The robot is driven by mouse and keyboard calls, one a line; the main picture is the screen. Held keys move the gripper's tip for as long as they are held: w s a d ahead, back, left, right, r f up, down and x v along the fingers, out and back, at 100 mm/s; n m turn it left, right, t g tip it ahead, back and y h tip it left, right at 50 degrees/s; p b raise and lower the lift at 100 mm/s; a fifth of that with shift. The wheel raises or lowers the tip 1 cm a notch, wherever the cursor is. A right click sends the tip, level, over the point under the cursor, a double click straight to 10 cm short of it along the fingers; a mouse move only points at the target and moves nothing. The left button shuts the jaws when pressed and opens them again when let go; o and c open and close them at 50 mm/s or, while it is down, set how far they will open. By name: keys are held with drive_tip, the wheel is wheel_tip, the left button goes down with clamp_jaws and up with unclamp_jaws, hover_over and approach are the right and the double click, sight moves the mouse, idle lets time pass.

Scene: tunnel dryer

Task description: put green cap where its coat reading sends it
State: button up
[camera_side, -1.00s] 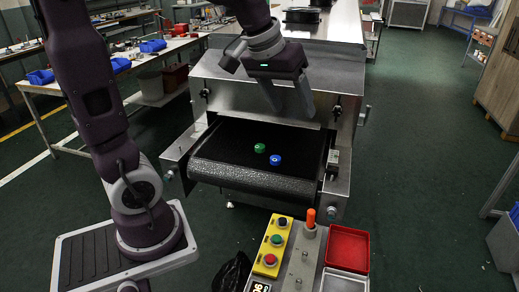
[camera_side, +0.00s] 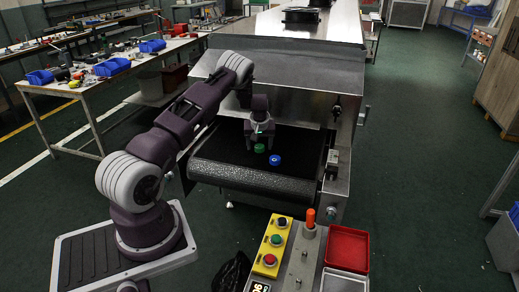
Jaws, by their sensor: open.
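The green cap (camera_side: 259,148) lies on the black conveyor belt (camera_side: 225,150) at the dryer's mouth. A blue cap (camera_side: 275,161) with a pale centre lies just in front of it and to the right. My gripper (camera_side: 260,141) is open and points down right at the green cap, just behind or above it; I cannot tell whether the fingers touch it. A display (camera_side: 260,287) on the control panel is cut by the bottom edge and its reading is not clear to me.
A red tray (camera_side: 347,249) stands right of the control panel (camera_side: 299,262), with a grey tray (camera_side: 345,284) in front of it. The panel carries coloured buttons and an orange beacon (camera_side: 310,218). A black bag (camera_side: 233,273) lies left of it. The dryer hood (camera_side: 285,95) rises behind the belt.

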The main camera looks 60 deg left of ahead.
drive_tip(key=shift+a+f, duration=0.1)
drive_tip(key=shift+f, duration=0.15)
clamp_jaws()
